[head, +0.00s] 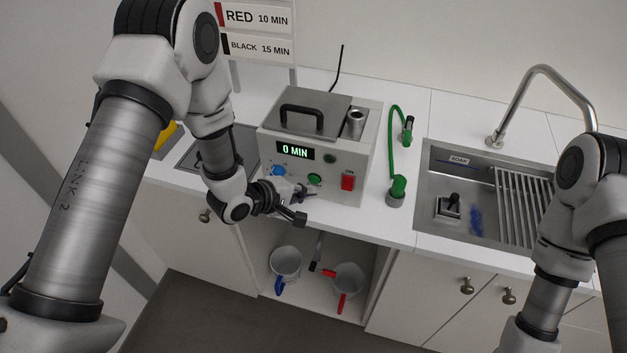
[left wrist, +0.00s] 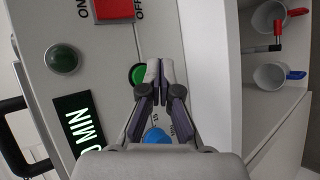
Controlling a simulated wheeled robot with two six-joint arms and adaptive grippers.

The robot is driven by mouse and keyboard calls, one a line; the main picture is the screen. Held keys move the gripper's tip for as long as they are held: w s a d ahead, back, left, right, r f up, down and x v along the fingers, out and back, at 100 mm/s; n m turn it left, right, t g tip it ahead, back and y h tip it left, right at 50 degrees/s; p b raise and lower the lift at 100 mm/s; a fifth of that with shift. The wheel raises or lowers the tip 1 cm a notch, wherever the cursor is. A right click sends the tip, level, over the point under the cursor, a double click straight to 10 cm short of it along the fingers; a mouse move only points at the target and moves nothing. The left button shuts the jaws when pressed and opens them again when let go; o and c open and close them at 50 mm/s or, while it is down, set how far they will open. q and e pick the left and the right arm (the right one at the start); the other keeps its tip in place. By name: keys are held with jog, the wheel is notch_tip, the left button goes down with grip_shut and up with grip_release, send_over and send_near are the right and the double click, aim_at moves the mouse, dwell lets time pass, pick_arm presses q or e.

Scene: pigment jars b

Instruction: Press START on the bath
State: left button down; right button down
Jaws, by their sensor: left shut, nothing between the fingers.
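The bath (head: 335,140) is a grey box on the counter with a lidded top and black handle. Its display (head: 295,151) reads 0 MIN. A green button (head: 314,179) is on its front, with a blue knob (head: 278,171) to the left and a red ON/OFF switch (head: 348,182) to the right. My left gripper (head: 303,195) is shut and empty, in front of the panel near the green button. In the left wrist view the fingertips (left wrist: 160,66) are beside the green button (left wrist: 138,75) and partly cover it; I cannot tell whether they touch. My right gripper is out of view.
A sink (head: 470,205) with a rack is at the right. A green hose (head: 394,140) stands beside the bath. A RED 10 MIN, BLACK 15 MIN sign (head: 258,32) is behind. Pans with blue and red handles (head: 347,279) sit on the shelf below.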

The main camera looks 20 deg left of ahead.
pick_arm(q)
jog(key=shift+w, duration=0.1)
dwell(0.5)
jog(key=shift+w, duration=0.3)
jog(key=shift+w, duration=0.5)
dwell(0.5)
jog(key=shift+s, duration=0.15)
jog(key=shift+s+p, duration=0.35)
jog(key=shift+s, duration=0.4)
jog(key=shift+s, duration=0.15)
jog(key=s, duration=0.5)
jog(key=shift+s+a, duration=0.1)
jog(key=shift+s, duration=0.3)
